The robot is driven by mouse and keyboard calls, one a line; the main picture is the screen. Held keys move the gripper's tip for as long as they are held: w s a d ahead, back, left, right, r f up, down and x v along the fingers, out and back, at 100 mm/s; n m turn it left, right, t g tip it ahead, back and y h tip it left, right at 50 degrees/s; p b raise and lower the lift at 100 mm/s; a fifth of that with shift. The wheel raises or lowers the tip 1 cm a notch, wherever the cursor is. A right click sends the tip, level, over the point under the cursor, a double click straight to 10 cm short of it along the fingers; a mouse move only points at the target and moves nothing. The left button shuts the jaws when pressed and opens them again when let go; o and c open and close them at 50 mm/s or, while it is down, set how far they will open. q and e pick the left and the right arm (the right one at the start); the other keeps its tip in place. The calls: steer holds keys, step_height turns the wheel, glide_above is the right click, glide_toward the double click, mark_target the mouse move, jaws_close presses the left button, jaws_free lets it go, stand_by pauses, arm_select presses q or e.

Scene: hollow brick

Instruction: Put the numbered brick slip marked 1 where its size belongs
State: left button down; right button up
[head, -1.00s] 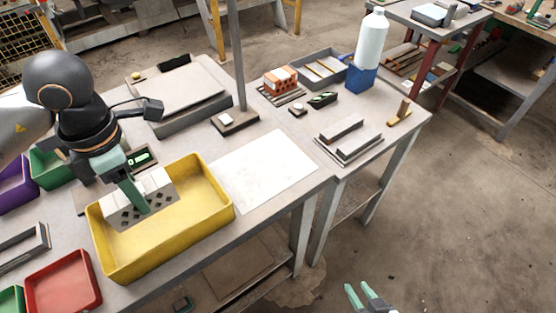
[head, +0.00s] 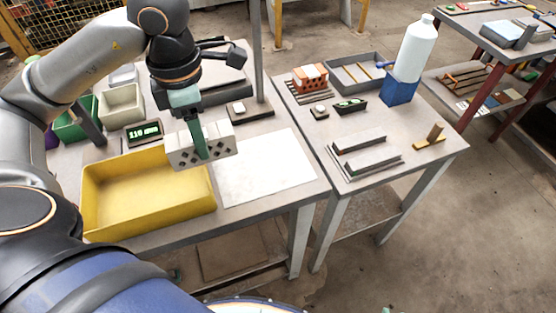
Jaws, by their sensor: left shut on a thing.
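My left gripper (head: 199,139) is shut on a pale grey block (head: 220,147) with dark diamond-shaped holes in its face. It holds the block above the right end of the yellow tray (head: 90,203), near the white sheet. I can read no number 1 on the block, so I cannot tell if it is the marked slip. Two long grey bars (head: 359,142) lie on the right-hand table. Only a small greenish tip of my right gripper (head: 389,309) shows at the bottom edge, and its opening is hidden.
A white sheet (head: 268,172) lies bare beside the yellow tray. Behind are a green bin (head: 76,126), a pale bin (head: 121,105) and a small display (head: 143,133). A post (head: 256,50) rises behind the sheet. The right table holds an orange brick (head: 310,77) and a bottle (head: 414,48).

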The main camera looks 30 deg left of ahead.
arm_select(q)
steer(key=shift+w+d, duration=0.1)
steer(key=shift+w, duration=0.2)
steer(key=w+f, duration=0.3)
steer(key=w, duration=0.1)
steer(key=w+f, duration=0.3)
steer(key=w, duration=0.2)
steer(key=w+f+p, duration=0.1)
steer(key=w+f, duration=0.3)
steer(key=shift+w+d, duration=0.25)
steer(key=shift+d, duration=0.1)
step_height(320, 180, down, 3)
steer(key=shift+p, duration=0.35)
